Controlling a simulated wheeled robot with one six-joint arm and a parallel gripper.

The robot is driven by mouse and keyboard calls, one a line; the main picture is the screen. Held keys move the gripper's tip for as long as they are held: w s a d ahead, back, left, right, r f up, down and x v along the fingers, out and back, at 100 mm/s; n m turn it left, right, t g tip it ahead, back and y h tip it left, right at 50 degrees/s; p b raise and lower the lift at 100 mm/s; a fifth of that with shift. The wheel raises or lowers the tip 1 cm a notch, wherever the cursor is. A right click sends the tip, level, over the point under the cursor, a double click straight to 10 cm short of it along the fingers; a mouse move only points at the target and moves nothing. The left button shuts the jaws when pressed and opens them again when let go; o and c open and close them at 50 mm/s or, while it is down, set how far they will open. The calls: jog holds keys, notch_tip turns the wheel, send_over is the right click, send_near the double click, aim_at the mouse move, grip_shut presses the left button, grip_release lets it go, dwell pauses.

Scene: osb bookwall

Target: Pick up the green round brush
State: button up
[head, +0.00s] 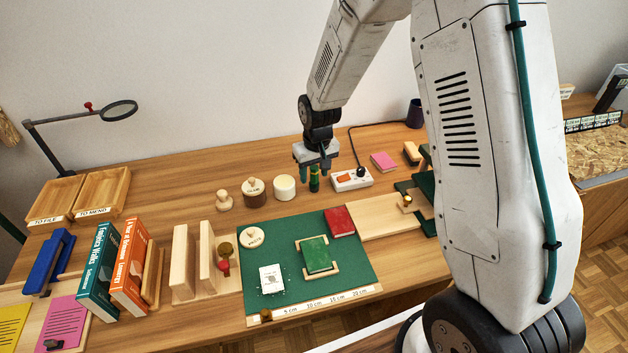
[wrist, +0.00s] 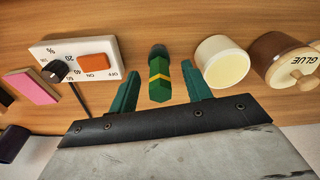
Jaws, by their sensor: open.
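In the head view my gripper (head: 317,172) is over the back middle of the table. I cannot tell exactly how far the fingertips reach down along the brush.
A white cup (head: 284,187) and a brown glue pot (head: 254,192) stand close on one side. A white switch box (head: 351,179) with an orange switch and cable is on the other. A green cutting mat (head: 290,290) with small books lies in front.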

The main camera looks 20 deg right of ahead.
jog(key=shift+f, duration=0.35)
grip_shut()
jog(key=shift+r, duration=0.15)
jog(key=shift+r, duration=0.55)
notch_tip(320, 180, up, 2)
jog(key=shift+w+r, duration=0.1)
jog(key=s, duration=0.5)
jog(key=s+r, duration=0.1)
jog(key=s, duration=1)
jog(key=shift+s+r, duration=0.1)
jog(key=shift+r, duration=0.15)
